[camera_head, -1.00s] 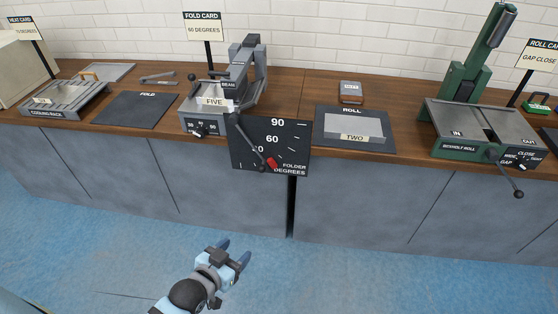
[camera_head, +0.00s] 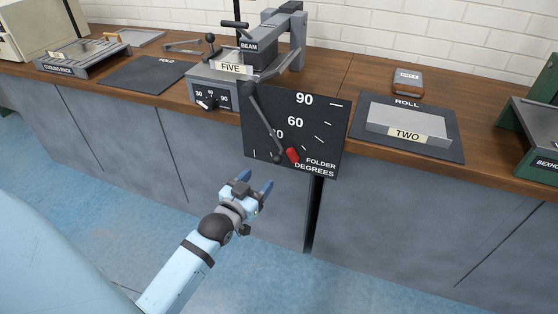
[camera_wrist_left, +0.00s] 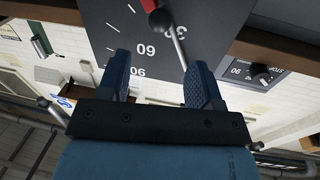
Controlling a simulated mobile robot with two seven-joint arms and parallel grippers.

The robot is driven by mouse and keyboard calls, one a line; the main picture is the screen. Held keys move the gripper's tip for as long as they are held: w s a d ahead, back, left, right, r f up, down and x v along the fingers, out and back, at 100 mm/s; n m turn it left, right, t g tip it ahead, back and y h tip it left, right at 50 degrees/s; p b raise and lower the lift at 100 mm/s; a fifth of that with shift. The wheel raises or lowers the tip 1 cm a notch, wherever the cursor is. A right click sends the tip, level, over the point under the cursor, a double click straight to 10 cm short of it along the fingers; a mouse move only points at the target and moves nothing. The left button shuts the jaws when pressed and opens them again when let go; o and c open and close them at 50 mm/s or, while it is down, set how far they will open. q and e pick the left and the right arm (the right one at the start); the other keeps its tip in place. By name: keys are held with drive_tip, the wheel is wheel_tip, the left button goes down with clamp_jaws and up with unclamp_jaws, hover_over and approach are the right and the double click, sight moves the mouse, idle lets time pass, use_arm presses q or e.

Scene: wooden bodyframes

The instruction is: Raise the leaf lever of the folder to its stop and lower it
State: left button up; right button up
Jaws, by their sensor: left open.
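The folder (camera_head: 225,85) stands on the bench with a block labelled FIVE (camera_head: 231,68) at its beam. Its black degree plate (camera_head: 325,140) hangs over the bench front, marked in degrees up to 90. The leaf lever (camera_head: 262,120) slants down and right across the plate to a dark knob, beside a red piece (camera_head: 292,155). My left gripper (camera_head: 256,183) is open and empty, below the lever's lower end and apart from it. In the left wrist view the lever (camera_wrist_left: 177,44) shows beyond my open fingers (camera_wrist_left: 158,62), near the right finger. My right gripper is not in view.
A selector knob (camera_head: 206,103) sits on the folder's front, left of the plate. A FOLD mat (camera_head: 148,74) lies left. The floor before the cabinets is clear.

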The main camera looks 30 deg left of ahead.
sight(275, 158)
use_arm(q)
drive_tip(key=w, duration=0.3)
drive_tip(key=w+b, duration=0.1)
drive_tip(key=w, duration=0.2)
drive_tip(key=w+b, duration=0.1)
drive_tip(key=w, duration=0.3)
drive_tip(key=shift+w+a+f, duration=0.1)
drive_tip(key=shift+a+f, duration=0.05)
drive_tip(key=shift+a, duration=0.2)
drive_tip(key=shift+w, duration=0.2)
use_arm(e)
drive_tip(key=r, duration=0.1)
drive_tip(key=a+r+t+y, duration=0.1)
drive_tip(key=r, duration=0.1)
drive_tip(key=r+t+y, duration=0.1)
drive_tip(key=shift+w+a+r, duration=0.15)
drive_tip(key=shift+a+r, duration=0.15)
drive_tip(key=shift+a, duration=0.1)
